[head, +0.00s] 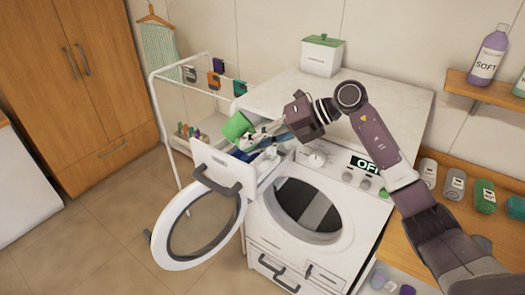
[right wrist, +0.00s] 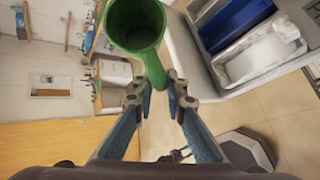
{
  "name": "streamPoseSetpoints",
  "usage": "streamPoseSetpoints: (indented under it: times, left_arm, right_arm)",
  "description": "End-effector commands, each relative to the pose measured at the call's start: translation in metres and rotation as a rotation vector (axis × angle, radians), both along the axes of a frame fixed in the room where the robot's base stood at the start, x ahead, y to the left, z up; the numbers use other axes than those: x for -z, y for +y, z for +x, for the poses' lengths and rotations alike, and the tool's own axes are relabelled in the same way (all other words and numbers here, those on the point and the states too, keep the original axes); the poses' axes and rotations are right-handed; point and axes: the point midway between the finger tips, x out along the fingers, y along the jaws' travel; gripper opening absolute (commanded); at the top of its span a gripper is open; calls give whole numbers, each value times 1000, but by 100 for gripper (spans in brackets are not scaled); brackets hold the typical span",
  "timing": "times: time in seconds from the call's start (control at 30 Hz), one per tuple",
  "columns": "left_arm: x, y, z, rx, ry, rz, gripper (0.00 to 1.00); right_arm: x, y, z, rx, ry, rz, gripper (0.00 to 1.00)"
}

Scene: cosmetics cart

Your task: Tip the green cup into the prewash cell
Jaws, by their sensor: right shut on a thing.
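The green cup (head: 238,126) is tilted in the air by the open detergent drawer (head: 222,166) of the washing machine. In the right wrist view the cup (right wrist: 150,50) shows its dark mouth, and its contents cannot be made out. My right gripper (head: 262,138) is shut on the cup's handle; its fingertips also show in the right wrist view (right wrist: 172,88). The drawer (right wrist: 181,42) there has a blue compartment (right wrist: 232,22) and a pale one (right wrist: 258,56). I cannot tell which cell is the prewash one. My left gripper is not in view.
The round washer door (head: 180,252) stands open below the drawer. A white drying rack (head: 160,100) with pegged items is close behind and left. A white box with a green lid (head: 321,57) stands on the machine. Several canisters line the right shelf.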

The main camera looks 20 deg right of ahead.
Motion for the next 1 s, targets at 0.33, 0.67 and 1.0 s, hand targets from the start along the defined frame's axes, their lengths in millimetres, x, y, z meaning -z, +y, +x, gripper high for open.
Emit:
streamPoseSetpoints:
  times: [0.33, 0.67, 1.0]
  left_arm:
    - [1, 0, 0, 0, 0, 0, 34]
    - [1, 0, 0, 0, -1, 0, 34]
    - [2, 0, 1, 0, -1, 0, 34]
  right_arm:
    - [7, -1, 0, 4, -21, -280, 0]
    - [10, 16, -2, 13, -40, -531, 0]
    - [-4, 31, -3, 28, -59, -778, 0]
